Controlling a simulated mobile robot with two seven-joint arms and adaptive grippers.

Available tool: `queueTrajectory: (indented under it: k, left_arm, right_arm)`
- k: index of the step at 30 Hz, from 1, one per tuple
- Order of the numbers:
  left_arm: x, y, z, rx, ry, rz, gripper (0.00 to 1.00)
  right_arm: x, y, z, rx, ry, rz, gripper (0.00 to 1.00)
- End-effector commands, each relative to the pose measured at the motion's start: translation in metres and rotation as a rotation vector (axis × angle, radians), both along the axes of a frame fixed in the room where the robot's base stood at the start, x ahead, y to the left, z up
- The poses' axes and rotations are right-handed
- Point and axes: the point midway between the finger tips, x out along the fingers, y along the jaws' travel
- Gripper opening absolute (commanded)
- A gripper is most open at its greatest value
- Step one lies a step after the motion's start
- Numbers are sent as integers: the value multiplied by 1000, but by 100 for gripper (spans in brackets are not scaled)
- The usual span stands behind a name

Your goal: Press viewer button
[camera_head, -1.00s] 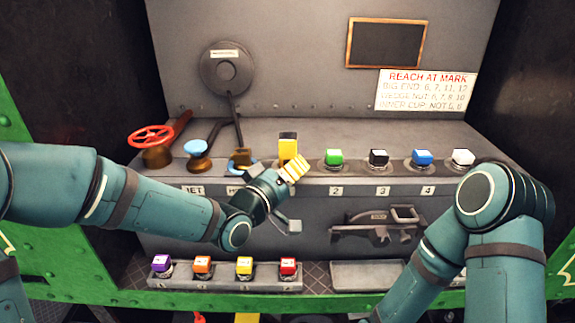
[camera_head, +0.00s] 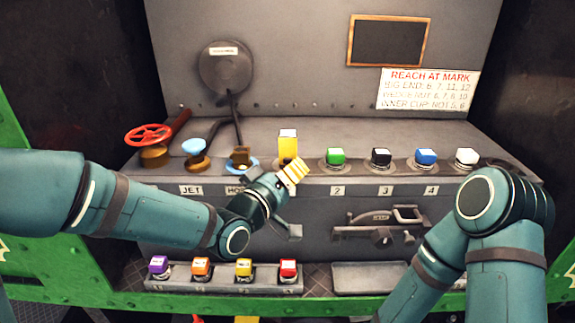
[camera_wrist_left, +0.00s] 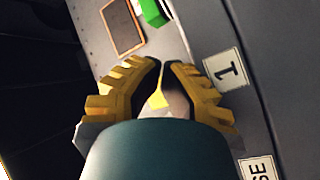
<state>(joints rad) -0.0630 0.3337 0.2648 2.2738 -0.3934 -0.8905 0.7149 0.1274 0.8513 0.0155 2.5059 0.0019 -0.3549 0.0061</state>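A row of buttons stands on the grey console ledge: a tall yellow block with a white top (camera_head: 288,146), then green (camera_head: 336,156), black (camera_head: 381,157), blue (camera_head: 426,156) and white (camera_head: 466,156) caps. I read no label saying viewer. My left gripper (camera_head: 298,167) is just in front of the yellow block and overlaps its lower part; I cannot tell if they touch. In the left wrist view its yellow fingers (camera_wrist_left: 161,66) are nearly together at the tips, with a bit of yellow behind them, beside the label 1 (camera_wrist_left: 225,70). My right gripper is hidden.
A red handwheel (camera_head: 149,135) and a light-blue knob (camera_head: 195,147) stand at the left of the ledge. A lower strip (camera_head: 220,285) carries purple, orange, yellow and red buttons. A latch handle (camera_head: 380,228) juts from the console front.

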Motion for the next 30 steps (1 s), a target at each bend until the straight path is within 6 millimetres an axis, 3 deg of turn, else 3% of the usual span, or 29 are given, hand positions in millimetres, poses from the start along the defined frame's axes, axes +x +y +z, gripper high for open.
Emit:
queueTrajectory:
  k: [5, 22, 30]
  left_arm:
    - [-6, -4, -5, 5, 14, -11, 0]
    - [-54, -2, -2, 2, 3, -6, 0]
    - [-61, -2, -1, 1, 2, -5, 0]
  right_arm:
    - [0, 0, -1, 0, 0, 0, 100]
    - [0, 0, -17, 0, 0, 0, 100]
    - [0, 0, -18, 0, 0, 0, 100]
